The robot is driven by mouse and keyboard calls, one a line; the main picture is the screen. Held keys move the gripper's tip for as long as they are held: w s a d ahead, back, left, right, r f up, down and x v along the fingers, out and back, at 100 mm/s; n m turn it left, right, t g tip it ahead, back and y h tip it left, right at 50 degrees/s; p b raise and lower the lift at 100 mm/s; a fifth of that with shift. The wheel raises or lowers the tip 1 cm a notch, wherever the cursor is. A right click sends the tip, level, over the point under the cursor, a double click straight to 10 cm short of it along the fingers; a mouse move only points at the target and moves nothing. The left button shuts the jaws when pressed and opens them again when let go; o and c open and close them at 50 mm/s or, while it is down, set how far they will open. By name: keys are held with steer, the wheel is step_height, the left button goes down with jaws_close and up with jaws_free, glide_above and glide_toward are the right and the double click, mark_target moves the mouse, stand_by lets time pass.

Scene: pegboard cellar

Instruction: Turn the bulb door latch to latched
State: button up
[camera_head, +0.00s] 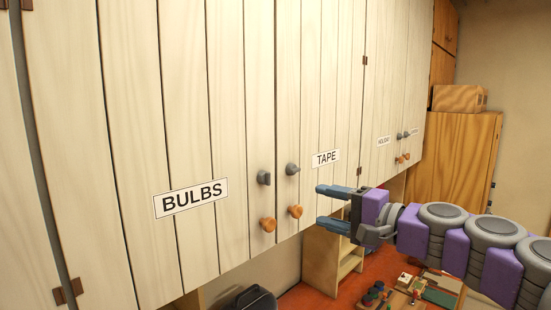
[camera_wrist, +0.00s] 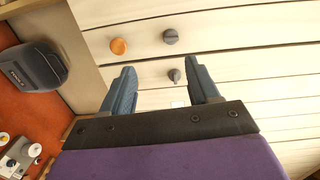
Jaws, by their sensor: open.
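The BULBS door (camera_head: 190,150) is a pale plank cupboard door and looks closed. Its small grey latch (camera_head: 264,178) is near the right edge, above an orange knob (camera_head: 268,224). I cannot tell the latch's turn setting. In the wrist view the bulb latch (camera_wrist: 171,37) appears as the upper grey knob, beyond the fingertips, with the orange knob (camera_wrist: 118,46) to its left. My gripper (camera_head: 318,205) is open and empty, right of the latch and apart from it, in front of the TAPE door. Its two blue-grey fingers (camera_wrist: 160,72) also show in the wrist view.
The TAPE door's grey latch (camera_head: 292,169) and orange knob (camera_head: 295,211) sit close to the bulb ones; that latch (camera_wrist: 175,75) shows between my fingers. More latches (camera_head: 403,134) are farther right. A red-orange worktop (camera_head: 320,300) with small items lies below. A dark case (camera_wrist: 32,67) stands there.

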mark_target(270, 180)
steer(key=shift+m+t, duration=0.4)
steer(key=shift+w+d+r+p+x, duration=0.15)
steer(key=shift+p+x, duration=0.35)
steer(key=shift+x, duration=2.45)
steer(key=shift+w+d+r+p+x, duration=0.1)
steer(key=shift+r+p+x, duration=0.3)
steer(key=shift+x, duration=2.55)
steer(key=shift+w+d+p+x, duration=0.15)
steer(key=shift+p+x, duration=0.45)
steer(key=shift+x, duration=2.4)
steer(key=shift+d, duration=0.1)
steer(key=shift+d, duration=0.15)
steer(key=c, duration=1)
steer(key=shift+f, duration=0.1)
